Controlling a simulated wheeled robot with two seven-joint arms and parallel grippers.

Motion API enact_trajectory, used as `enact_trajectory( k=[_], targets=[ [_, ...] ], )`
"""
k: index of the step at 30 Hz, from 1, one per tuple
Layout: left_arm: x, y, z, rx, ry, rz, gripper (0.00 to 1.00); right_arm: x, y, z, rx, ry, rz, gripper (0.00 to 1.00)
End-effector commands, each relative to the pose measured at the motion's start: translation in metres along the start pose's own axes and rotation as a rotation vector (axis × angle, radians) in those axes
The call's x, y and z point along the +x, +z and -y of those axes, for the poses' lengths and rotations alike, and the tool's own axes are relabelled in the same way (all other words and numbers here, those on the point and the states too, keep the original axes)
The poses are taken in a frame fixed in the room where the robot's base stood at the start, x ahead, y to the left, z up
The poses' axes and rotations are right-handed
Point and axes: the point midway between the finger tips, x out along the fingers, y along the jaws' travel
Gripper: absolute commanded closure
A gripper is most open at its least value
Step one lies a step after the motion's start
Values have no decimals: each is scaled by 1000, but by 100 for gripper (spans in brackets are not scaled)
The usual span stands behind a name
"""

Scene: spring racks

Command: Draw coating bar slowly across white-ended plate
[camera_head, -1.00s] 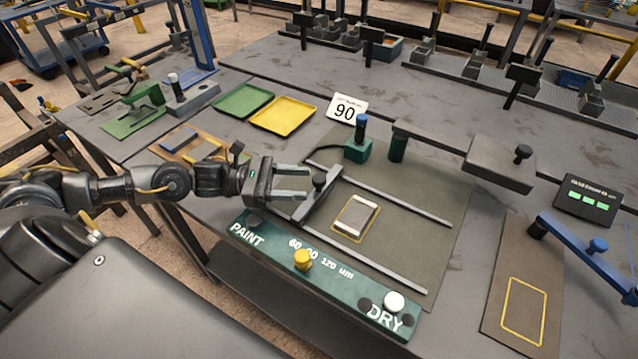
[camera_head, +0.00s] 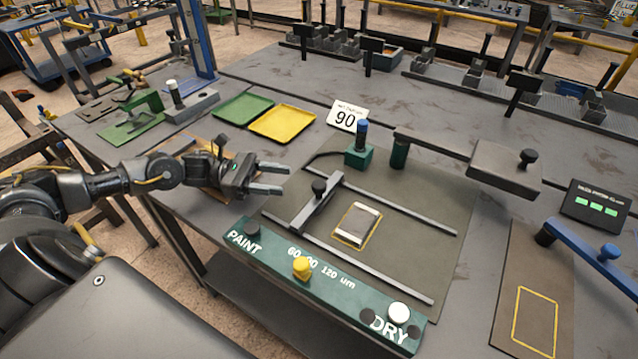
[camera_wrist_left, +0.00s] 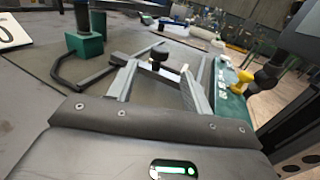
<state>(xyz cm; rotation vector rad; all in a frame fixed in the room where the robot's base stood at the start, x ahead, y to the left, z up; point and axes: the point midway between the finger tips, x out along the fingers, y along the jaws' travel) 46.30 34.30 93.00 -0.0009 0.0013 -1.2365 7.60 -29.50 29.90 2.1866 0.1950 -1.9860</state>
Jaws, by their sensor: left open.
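The coating bar (camera_head: 317,206) is a dark bar with a black knob, lying across two parallel grey rails. It also shows in the left wrist view, its knob (camera_wrist_left: 159,54) between the fingers. The white-ended plate (camera_head: 357,224) lies between the rails inside a yellow outline, right of the bar and apart from it. My left gripper (camera_head: 277,183) is open and empty, left of the bar and apart from its knob, fingers pointing right. In the left wrist view the open left gripper (camera_wrist_left: 159,85) shows its two fingers. My right gripper is not in view.
A green panel (camera_head: 270,258) marked PAINT and DRY, with a yellow knob, runs along the front. A green block with a blue knob (camera_head: 360,140) and a "90" card (camera_head: 347,117) stand behind. Green and yellow trays (camera_head: 283,123) lie at the back left.

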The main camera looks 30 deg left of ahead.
Motion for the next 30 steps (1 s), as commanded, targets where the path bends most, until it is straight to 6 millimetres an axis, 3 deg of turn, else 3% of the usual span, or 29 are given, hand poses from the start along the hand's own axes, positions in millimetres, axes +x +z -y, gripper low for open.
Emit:
enact_trajectory(
  k=[13,30],
  targets=[
    [42,3,0,2,-1,3,50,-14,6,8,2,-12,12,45],
    [91,2,0,2,-1,2,50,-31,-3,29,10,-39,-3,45]
  ],
)
